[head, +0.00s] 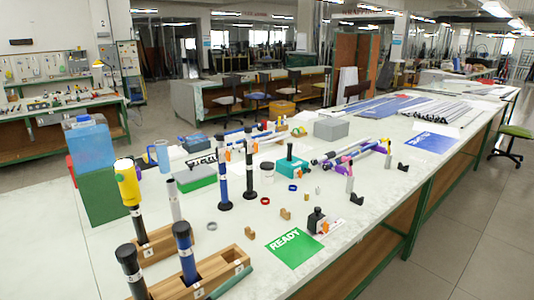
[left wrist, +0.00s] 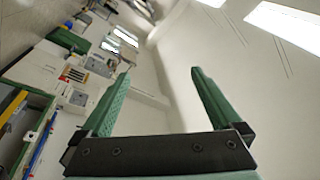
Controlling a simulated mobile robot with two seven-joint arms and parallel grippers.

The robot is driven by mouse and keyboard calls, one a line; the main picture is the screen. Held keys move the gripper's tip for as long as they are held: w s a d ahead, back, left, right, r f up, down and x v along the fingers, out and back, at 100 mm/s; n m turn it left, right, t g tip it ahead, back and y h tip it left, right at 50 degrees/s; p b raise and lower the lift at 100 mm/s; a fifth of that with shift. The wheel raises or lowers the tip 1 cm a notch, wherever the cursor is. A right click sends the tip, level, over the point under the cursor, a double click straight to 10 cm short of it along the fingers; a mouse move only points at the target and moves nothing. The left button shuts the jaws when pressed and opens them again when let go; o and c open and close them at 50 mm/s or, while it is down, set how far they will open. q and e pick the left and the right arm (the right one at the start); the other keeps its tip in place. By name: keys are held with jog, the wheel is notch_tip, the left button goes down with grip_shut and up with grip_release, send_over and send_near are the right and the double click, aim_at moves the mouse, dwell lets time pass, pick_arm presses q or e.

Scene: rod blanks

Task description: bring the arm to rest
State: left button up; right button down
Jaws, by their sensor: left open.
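My left gripper (left wrist: 161,73) shows in the left wrist view with its two green fingers wide apart and nothing between them. It points up towards a pale ceiling or wall, away from the table. Neither gripper shows in the head view. In the head view, a blue rod with a black top (head: 186,255) and a black-topped rod (head: 130,270) stand at the front wooden block (head: 237,268). A yellow-topped dark rod (head: 128,182) stands at the wooden block behind (head: 160,244). Two dark rods, one partly blue (head: 222,175) and one black (head: 249,170), stand upright on round feet.
The white table (head: 80,250) also holds a green READY card (head: 294,247), a blue card (head: 430,142), a grey box (head: 331,129) and a green box with a blue container (head: 90,145) on it. Small rings and blocks lie mid-table. The front left corner is clear.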

pick_arm(q)
jog(key=s+a+f+n+t+y, duration=0.1)
jog(key=s+a+f+n+y, duration=0.3)
jog(key=a+f+n+y, duration=0.25)
jog(key=s+a+f+n+y, duration=0.3)
jog(key=f+n+y, duration=0.3)
jog(key=f, duration=0.4)
jog(key=s+a+f+n+g+y, duration=0.1)
jog(key=s+a+f+n+g, duration=0.1)
jog(key=s+f, duration=0.2)
jog(key=s+a+f+n+g, duration=0.2)
jog(key=s+f, duration=0.3)
jog(key=s, duration=0.3)
jog(key=shift+s+a+f+n+g+y, duration=0.3)
jog(key=shift+s+n+y, duration=0.1)
jog(key=shift+n, duration=0.25)
